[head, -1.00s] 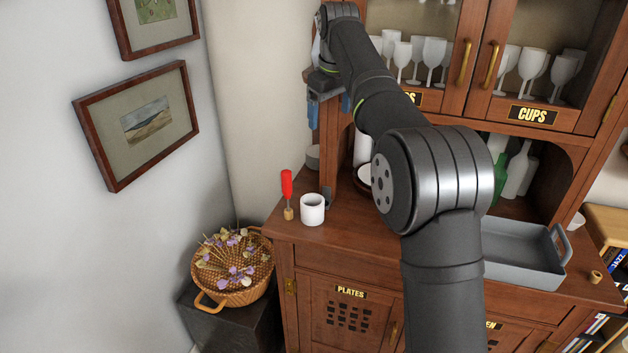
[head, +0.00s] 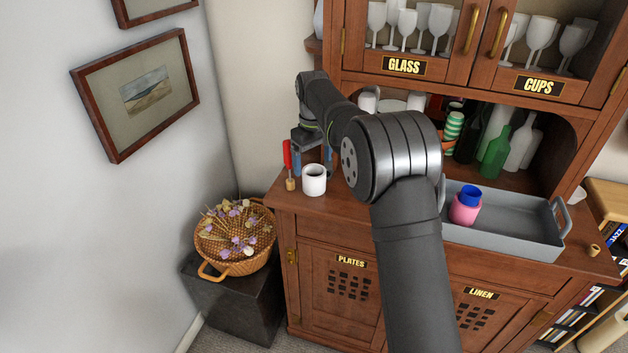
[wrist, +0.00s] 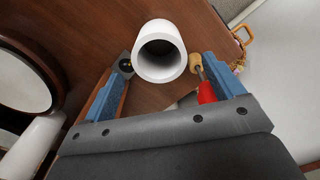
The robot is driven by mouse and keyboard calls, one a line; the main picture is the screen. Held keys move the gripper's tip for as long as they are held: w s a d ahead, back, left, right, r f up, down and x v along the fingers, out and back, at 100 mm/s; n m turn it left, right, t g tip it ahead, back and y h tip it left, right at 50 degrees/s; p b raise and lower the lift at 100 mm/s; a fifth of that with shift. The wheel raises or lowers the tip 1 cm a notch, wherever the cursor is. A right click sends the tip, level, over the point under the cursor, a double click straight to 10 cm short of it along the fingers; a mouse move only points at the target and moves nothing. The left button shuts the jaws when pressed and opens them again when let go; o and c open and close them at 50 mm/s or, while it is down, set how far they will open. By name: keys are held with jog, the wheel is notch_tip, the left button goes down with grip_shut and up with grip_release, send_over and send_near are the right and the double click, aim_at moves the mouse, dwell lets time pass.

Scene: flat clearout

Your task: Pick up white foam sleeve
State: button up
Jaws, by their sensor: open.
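The white foam sleeve (head: 314,180) is a short hollow white cylinder standing upright near the left front corner of the cabinet counter. It also shows in the wrist view (wrist: 160,30), at top centre with its opening facing the camera. My gripper (head: 312,164) is open, its blue fingers just above and behind the sleeve in the head view. In the wrist view my gripper (wrist: 165,72) has one finger on each side, with the sleeve just beyond the fingertips and nothing held.
A red-handled tool (head: 287,154) stands in a cork (head: 290,184) close left of the sleeve; in the wrist view it is near the right finger. A grey tray (head: 510,235) holds a pink and blue item (head: 465,207). A wicker basket (head: 238,265) stands lower left.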

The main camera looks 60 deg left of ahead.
aim_at(314, 176)
jog(key=shift+d+f, duration=0.15)
jog(key=shift+f, duration=1.35)
jog(key=shift+d+f, duration=0.1)
jog(key=shift+f, duration=1.35)
jog(key=c, duration=1)
jog(key=shift+r, duration=0.1)
jog(key=shift+c, duration=0.2)
